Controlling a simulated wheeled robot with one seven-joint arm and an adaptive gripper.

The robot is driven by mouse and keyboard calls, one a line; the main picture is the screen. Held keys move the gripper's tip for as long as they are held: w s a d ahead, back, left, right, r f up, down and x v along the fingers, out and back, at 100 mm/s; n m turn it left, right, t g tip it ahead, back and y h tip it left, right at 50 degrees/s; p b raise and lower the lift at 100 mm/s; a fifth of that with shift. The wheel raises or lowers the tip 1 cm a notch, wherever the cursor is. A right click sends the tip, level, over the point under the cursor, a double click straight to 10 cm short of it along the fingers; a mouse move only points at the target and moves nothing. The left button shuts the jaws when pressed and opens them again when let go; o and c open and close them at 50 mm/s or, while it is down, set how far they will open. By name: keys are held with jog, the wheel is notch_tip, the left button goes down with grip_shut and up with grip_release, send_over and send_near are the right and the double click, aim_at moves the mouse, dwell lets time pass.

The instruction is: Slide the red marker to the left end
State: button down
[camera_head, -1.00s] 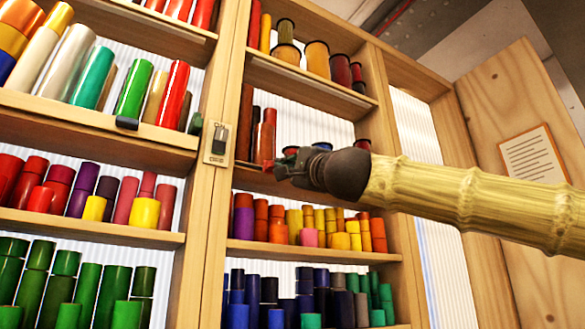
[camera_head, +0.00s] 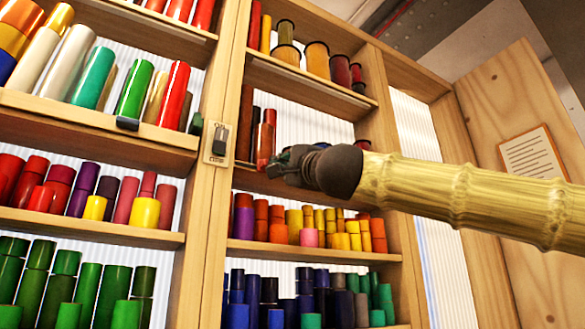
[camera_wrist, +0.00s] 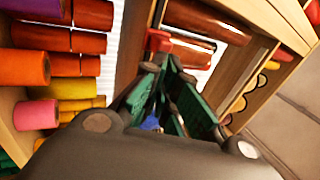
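The red marker (camera_head: 263,163) is a small red piece near the left end of the shelf edge in the right bay, in the head view. It also shows in the wrist view (camera_wrist: 158,41), just beyond my fingertips. My gripper (camera_head: 283,163) reaches in from the right with its tips beside the marker's right side. In the wrist view its green fingers (camera_wrist: 161,66) converge toward their tips, close to the marker. Whether the tips touch or grip it is unclear. My gripper hides part of the shelf edge.
A wooden upright (camera_head: 212,190) with a small label plate (camera_head: 218,143) stands left of the marker. Upright red and brown rolls (camera_head: 266,135) stand behind it. Orange and yellow rolls (camera_head: 310,225) fill the shelf below.

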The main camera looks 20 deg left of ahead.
aim_at(265, 163)
jog(key=shift+s+a+f, duration=0.1)
jog(key=shift+a+f, duration=0.1)
jog(key=shift+a, duration=0.1)
jog(key=shift+s+a, duration=0.2)
jog(key=shift+s, duration=0.1)
jog(key=shift+s+a+b, duration=0.4)
jog(key=shift+s+a, duration=0.65)
jog(key=shift+s, duration=0.25)
dwell(0.4)
jog(key=shift+w+d, duration=0.1)
dwell(0.4)
jog(key=shift+s+d+f, duration=0.1)
jog(key=shift+s+d, duration=0.1)
jog(key=s+d+b, duration=0.1)
jog(key=s+d, duration=0.1)
jog(key=shift+d, duration=0.4)
dwell(0.5)
